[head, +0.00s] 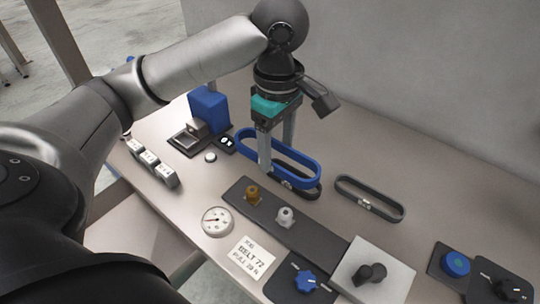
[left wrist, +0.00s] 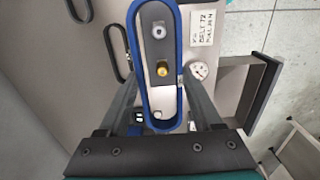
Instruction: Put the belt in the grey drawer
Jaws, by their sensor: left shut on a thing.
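A blue belt (head: 305,158), a long closed loop, hangs above the bench in my left gripper (head: 277,160). The fingers are shut on it, and it also shows large between them in the left wrist view (left wrist: 178,60). A grey drawer (left wrist: 264,95) appears pulled out from the bench edge, at the right of the left wrist view; what lies in it cannot be made out. In the head view my arm covers much of that side. My right gripper is not in view.
A dark belt (head: 370,198) lies on the bench right of the blue one; another dark loop (head: 308,192) lies beneath it. A long dark plate with brass and silver posts (head: 285,217), a dial (head: 217,221), a label card (head: 252,258), a blue block (head: 209,108) and knobs (head: 305,281) stand around.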

